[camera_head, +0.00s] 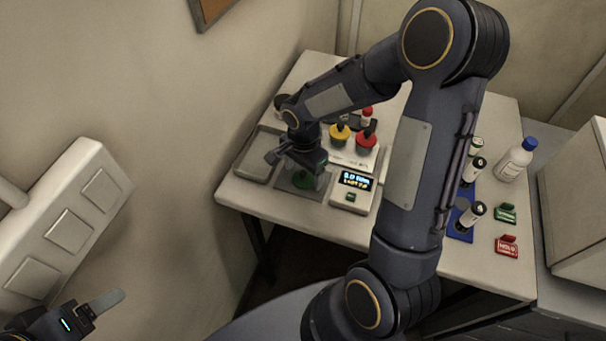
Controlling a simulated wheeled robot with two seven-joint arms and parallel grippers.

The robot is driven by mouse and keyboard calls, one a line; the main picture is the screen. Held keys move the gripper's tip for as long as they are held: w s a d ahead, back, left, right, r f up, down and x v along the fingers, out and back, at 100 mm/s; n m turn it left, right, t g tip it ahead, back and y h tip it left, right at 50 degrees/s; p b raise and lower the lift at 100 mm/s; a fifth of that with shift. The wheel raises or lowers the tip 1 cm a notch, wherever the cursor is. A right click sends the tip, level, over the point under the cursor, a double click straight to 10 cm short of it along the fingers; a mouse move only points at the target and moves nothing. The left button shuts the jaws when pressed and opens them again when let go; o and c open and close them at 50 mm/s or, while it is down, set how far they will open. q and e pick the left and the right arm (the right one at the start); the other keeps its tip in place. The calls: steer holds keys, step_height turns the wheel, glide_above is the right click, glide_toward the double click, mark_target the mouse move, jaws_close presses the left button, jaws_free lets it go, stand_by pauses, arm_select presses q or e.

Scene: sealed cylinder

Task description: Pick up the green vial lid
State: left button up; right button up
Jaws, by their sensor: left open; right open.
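The green vial lid (302,182) shows as a small green patch on a dark grey square pad (288,186) near the front left of the table. My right gripper (304,178) points down over the lid. It is open, with its fingertips close around or just above the lid; whether they touch it I cannot tell. The gripper body hides part of the lid. My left gripper (104,302) is open and empty at the lower left, away from the table.
A scale with a lit display (355,182) stands right of the pad, with yellow (339,133) and red (366,138) lidded items behind. A grey tray (258,155) lies left. A blue rack (461,228) holds vials beside a white bottle (516,161).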

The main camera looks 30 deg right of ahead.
steer(key=shift+f, duration=0.3)
steer(key=c, duration=1)
steer(key=shift+r, duration=0.15)
steer(key=shift+c, duration=0.2)
